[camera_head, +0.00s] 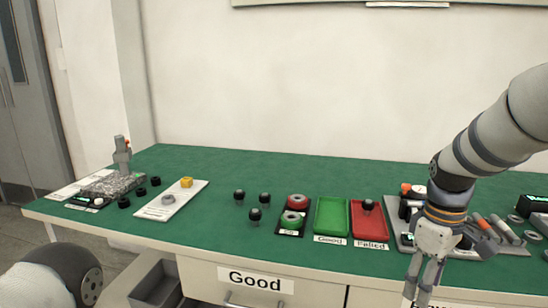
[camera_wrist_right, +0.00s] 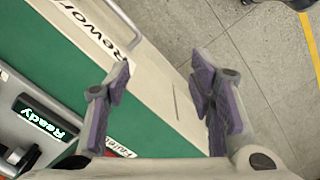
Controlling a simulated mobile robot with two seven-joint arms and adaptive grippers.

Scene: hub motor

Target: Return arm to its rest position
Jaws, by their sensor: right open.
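My right arm (camera_head: 472,150) reaches in from the right in the head view. Its gripper (camera_head: 420,292) points down in front of the table's front edge. In the right wrist view the gripper (camera_wrist_right: 163,80) has its two purple-padded fingers spread, with nothing between them. The table edge and the tiled floor show beyond the fingers. A link of my left arm (camera_head: 52,276) shows at the lower left of the head view. My left gripper is out of the picture.
The green table (camera_head: 225,168) holds a green tray (camera_head: 331,217), a red tray (camera_head: 369,222) with a dark part in it, and several dark parts. A tool holder (camera_head: 393,219) lies behind my right gripper. A grey fixture (camera_head: 122,157) stands far left. The table's back middle is clear.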

